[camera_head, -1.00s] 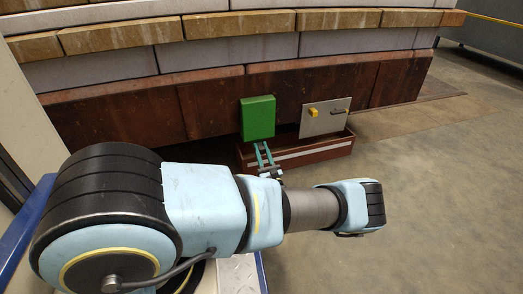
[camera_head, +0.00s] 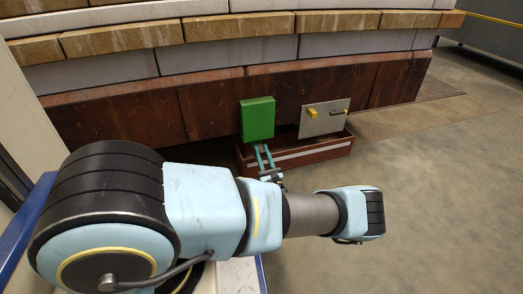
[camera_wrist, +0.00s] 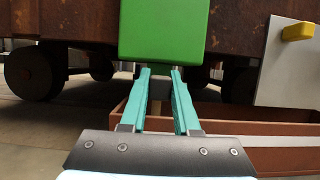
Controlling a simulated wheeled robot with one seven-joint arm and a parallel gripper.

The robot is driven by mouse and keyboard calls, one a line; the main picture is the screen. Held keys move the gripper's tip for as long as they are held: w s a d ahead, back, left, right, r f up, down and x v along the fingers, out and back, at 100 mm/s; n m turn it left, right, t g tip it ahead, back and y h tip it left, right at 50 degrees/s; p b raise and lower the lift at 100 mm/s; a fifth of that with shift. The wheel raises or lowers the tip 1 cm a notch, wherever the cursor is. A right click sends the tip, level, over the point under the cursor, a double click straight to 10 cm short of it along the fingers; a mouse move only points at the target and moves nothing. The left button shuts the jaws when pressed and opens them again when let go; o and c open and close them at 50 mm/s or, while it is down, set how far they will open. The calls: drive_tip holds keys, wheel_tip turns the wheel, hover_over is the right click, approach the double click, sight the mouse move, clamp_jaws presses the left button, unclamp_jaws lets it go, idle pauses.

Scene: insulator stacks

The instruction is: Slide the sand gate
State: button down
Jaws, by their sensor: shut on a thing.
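A green box (camera_head: 258,119) is fixed low on the front of the rusty brown body, and it fills the top middle of the wrist view (camera_wrist: 163,28). My gripper (camera_head: 263,150) reaches up to its underside with its two teal fingers. In the wrist view my gripper (camera_wrist: 160,74) has its fingertips just below the box's lower edge, shut on a small part there. That part is mostly hidden by the fingertips and the box, so I cannot tell its shape or confirm it is the sand gate.
A brown open tray (camera_head: 300,155) with a pale stripe lies on the floor below. Dark wheels (camera_wrist: 35,75) show under the body. Floor at the right is clear.

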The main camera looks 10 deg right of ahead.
drive_tip(key=c, duration=0.6)
unclamp_jaws()
drive_tip(key=shift+c, duration=0.2)
drive_tip(key=shift+s+f, duration=0.1)
drive_tip(key=v, duration=0.7)
drive_tip(key=shift+s, duration=0.15)
